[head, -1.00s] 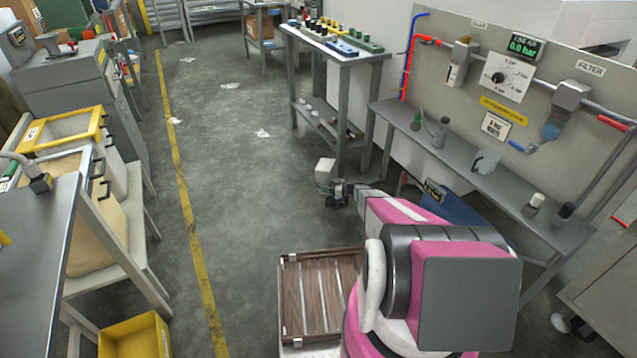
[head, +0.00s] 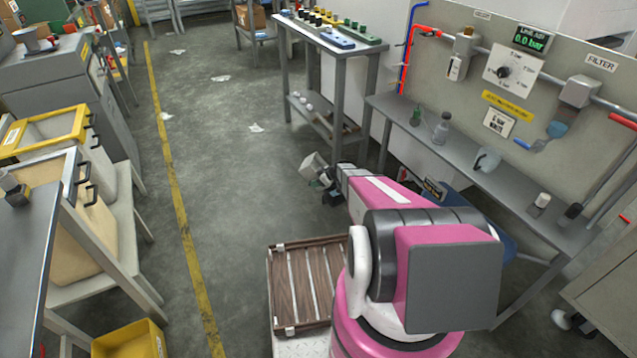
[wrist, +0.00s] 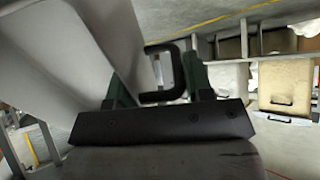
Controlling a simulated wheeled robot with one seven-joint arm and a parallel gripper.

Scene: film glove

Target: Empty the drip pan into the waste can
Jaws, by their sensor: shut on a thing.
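My gripper (head: 325,180) is at the end of my outstretched arm, over the floor left of the wall bench. It is shut on a pale grey, box-like pan (head: 314,164), which I take to be the drip pan. The pan looks tilted in the head view. In the wrist view its pale wall (wrist: 75,45) fills the upper left, and a dark U-shaped handle (wrist: 165,93) shows by the green fingers of my gripper (wrist: 160,85). The pan's inside and contents are hidden. I cannot pick out a waste can for certain.
The wall bench (head: 465,165) with bottles and a pale jug (head: 487,159) stands right of my arm. A table (head: 330,45) with small bottles stands ahead. A yellow bin (head: 130,340) is on the lower left. Open floor (head: 230,150) lies left of the pan.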

